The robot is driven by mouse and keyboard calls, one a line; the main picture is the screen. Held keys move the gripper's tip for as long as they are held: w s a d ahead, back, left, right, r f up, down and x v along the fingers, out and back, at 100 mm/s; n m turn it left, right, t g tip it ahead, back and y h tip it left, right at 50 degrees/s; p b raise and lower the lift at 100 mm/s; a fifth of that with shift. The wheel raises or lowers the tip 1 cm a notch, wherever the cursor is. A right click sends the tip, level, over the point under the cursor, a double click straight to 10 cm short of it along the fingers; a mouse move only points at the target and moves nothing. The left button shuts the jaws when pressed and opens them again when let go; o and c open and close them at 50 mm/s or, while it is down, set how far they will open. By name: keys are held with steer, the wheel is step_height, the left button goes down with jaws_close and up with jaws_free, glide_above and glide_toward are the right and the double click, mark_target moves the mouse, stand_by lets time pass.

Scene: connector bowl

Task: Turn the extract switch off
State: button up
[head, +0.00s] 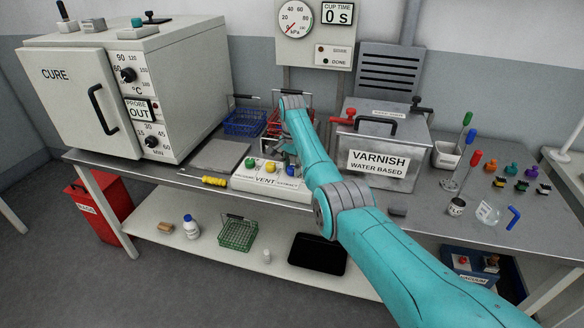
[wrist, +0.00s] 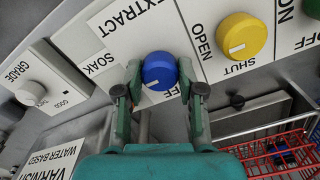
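The extract switch is a round blue knob (wrist: 159,70) with a white pointer line, beside the printed word EXTRACT. The pointer line lies toward the knob's lower left in the wrist view; an OFF marking, partly covered, shows below it. My gripper (wrist: 160,82) has one finger on each side of the knob, close to its edges. I cannot tell whether the fingers touch it. In the head view the knob sits on the white vent panel (head: 262,190), and my gripper (head: 284,158) is over it, partly hidden by my arm.
A yellow knob (wrist: 239,36) marked OPEN and SHUT is beside the blue one. A red wire basket (wrist: 280,152) is close to my gripper. The varnish tank (head: 383,165) stands right of the panel, the cure oven (head: 190,80) to its left. A yellow-handled tool (head: 214,181) lies in front.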

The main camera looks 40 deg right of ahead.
steer(key=shift+n, duration=0.4)
steer(key=n, duration=0.3)
steer(key=shift+n, duration=0.4)
steer(key=n, duration=0.4)
steer(key=shift+n, duration=0.3)
steer(key=n, duration=0.8)
steer(key=shift+n, duration=0.3)
steer(key=o, duration=1.1)
steer(key=shift+o, duration=0.2)
